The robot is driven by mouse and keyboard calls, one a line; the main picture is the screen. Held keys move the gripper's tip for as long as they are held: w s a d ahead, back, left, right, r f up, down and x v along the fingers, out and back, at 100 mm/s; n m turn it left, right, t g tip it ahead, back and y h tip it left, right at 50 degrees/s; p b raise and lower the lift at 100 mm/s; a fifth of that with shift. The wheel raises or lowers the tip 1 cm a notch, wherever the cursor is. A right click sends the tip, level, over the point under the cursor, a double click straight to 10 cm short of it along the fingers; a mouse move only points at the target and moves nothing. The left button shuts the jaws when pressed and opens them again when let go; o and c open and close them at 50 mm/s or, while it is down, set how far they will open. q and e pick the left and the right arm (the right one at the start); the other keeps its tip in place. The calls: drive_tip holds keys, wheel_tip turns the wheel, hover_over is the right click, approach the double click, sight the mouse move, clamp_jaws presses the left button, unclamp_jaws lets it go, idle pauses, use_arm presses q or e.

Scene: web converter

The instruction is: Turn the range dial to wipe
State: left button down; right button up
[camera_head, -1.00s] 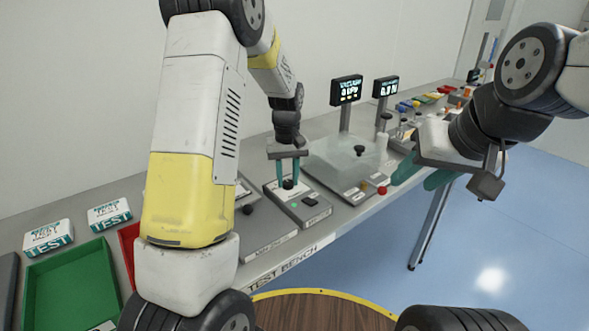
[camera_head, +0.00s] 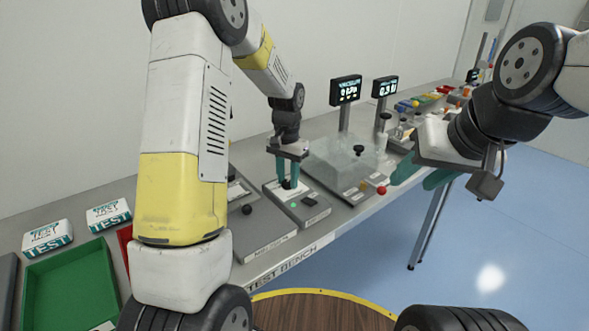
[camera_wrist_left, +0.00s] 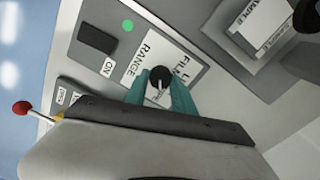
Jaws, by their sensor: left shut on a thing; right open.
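The range dial (camera_wrist_left: 160,77) is a small black round knob with a pale pointer, on a white label reading RANGE and FILM on a grey device (camera_head: 300,207). In the left wrist view the word WIPE is not legible. My left gripper (camera_head: 288,184) points down at the device, its teal fingers shut on the dial, one on each side; in the head view they largely hide it. My right gripper (camera_head: 422,180) is open and empty, off the front edge of the bench at the right.
A glass-covered unit (camera_head: 345,158) with a black knob and a red ball-ended lever (camera_head: 381,190) stands right of the device. Another grey unit (camera_head: 262,232) is to its left. A green tray (camera_head: 70,285) and TEST boxes (camera_head: 47,237) lie far left.

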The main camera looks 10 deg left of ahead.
sight(288, 182)
use_arm(q)
drive_tip(key=shift+m, duration=0.3)
drive_tip(key=shift+w, duration=0.1)
drive_tip(key=c, duration=1.1)
unclamp_jaws()
drive_tip(key=shift+o, duration=0.2)
drive_tip(key=shift+r, duration=3.95)
